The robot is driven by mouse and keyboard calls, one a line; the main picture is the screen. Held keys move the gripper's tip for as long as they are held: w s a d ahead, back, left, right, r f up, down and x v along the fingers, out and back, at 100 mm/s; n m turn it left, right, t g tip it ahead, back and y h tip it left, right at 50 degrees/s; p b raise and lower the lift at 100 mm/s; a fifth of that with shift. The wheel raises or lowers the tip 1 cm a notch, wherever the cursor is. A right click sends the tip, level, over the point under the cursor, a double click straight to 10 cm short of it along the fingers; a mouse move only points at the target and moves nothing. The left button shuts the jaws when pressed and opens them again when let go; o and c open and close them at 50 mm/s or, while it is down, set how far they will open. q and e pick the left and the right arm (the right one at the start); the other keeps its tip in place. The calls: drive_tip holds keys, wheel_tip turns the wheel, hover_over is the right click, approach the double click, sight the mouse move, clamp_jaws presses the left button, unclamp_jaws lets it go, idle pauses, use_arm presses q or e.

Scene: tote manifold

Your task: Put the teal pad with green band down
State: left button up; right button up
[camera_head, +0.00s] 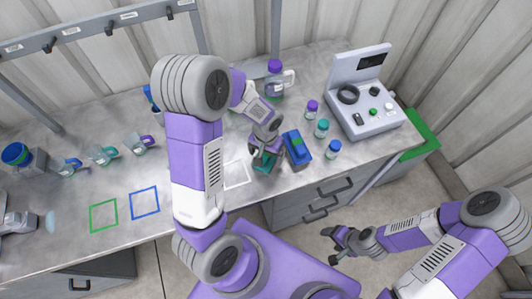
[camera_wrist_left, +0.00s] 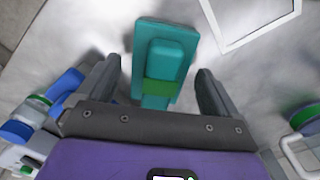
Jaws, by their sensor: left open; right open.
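The teal pad with green band (camera_wrist_left: 165,38) lies between the two fingers of my left gripper (camera_wrist_left: 160,82) in the left wrist view, with a visible gap on each side. Its green band (camera_wrist_left: 160,87) faces the camera. In the head view the teal pad (camera_head: 263,164) shows partly under my left gripper (camera_head: 262,153), near the counter's front edge and right of a white square outline (camera_head: 236,174). It appears to rest on the counter, outside that outline. My left gripper is open. My right gripper (camera_head: 340,247) is open and empty, in front of the counter.
A blue pad with a green band (camera_head: 298,149) is close right of my left gripper. Small bottles (camera_head: 322,128), a larger purple-capped bottle (camera_head: 275,80) and a control box (camera_head: 365,105) stand beyond. Green (camera_head: 103,215) and blue (camera_head: 144,203) outlines are empty at left.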

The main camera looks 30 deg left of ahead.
use_arm(q)
drive_tip(key=shift+r, duration=0.3)
wheel_tip(320, 180, up, 12)
drive_tip(key=p, duration=0.2)
drive_tip(key=shift+p, duration=0.3)
